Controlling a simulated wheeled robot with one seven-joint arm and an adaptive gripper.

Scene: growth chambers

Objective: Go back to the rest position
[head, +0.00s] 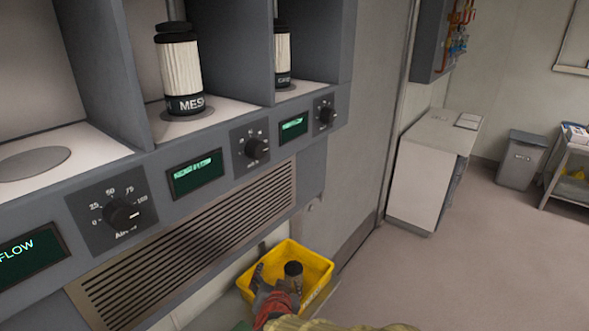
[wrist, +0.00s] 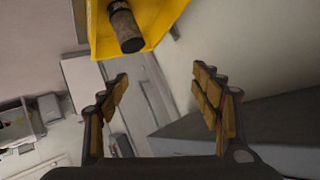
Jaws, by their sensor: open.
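My gripper (head: 274,287) is at the bottom of the head view, by the near side of a yellow bin (head: 316,262). In the wrist view its two fingers (wrist: 160,82) stand wide apart with nothing between them. A dark cylinder (head: 293,274) is in the bin, apart from the fingers. The wrist view shows the bin (wrist: 165,20) at the top, with the cylinder (wrist: 124,28) in it, beyond the fingertips. The rest of my arm is mostly cut off by the lower edge of the head view.
A grey chamber unit (head: 215,140) with knobs and green displays fills the left. Two ribbed canisters, one nearer (head: 180,70) and one farther (head: 283,55), stand in its bays. A white cabinet (head: 425,180) and grey waste bin (head: 522,160) stand beyond open floor (head: 450,270).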

